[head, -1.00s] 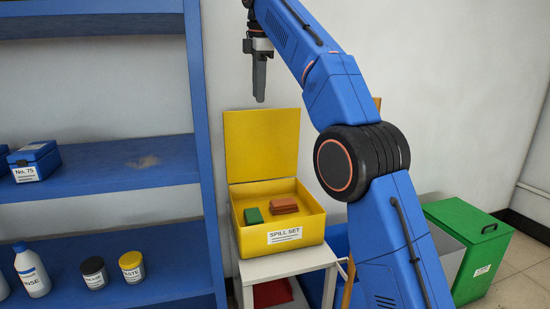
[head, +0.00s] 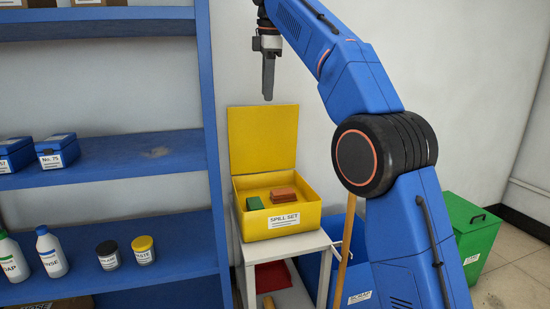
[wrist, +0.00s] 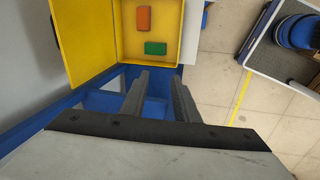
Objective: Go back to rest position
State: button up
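The open yellow spill set box (head: 250,229) stands on a small white table (head: 300,242), its lid (head: 262,138) raised at the back. Inside lie a green block (head: 254,203) and an orange-brown block (head: 284,195), which also show in the wrist view as a green block (wrist: 156,48) and an orange block (wrist: 144,20). My gripper (head: 268,95) hangs pointing down, above the raised lid in the head picture. In the wrist view my gripper (wrist: 160,82) has its two fingers apart, with nothing held between them.
A blue shelf (head: 110,158) on the left holds small blue boxes (head: 57,151), white bottles (head: 51,250) and two jars (head: 143,250). A green bin (head: 474,238) stands at the right. A wooden handle (head: 344,250) leans beside the table. A cart (wrist: 283,42) shows in the wrist view.

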jog(key=s+d+f+m+t, duration=0.1)
jog(key=s+d+f+m, duration=0.35)
jog(key=s+d, duration=0.45)
jog(key=s+d+f+m, duration=0.45)
jog(key=s+d, duration=0.35)
jog(key=d, duration=0.3)
jog(key=s+d+f+m, duration=0.3)
jog(key=s+f, duration=0.5)
jog(key=f, duration=0.2)
jog(key=s+d+f+m+t, duration=0.1)
jog(key=s+d+f+m, duration=0.3)
jog(key=s+f, duration=0.5)
jog(key=s+d+f+m, duration=0.4)
jog(key=s+f, duration=0.4)
jog(key=f, duration=0.3)
jog(key=shift+s+f+h, duration=0.3)
jog(key=shift+s+f, duration=0.05)
jog(key=shift+s, duration=0.05)
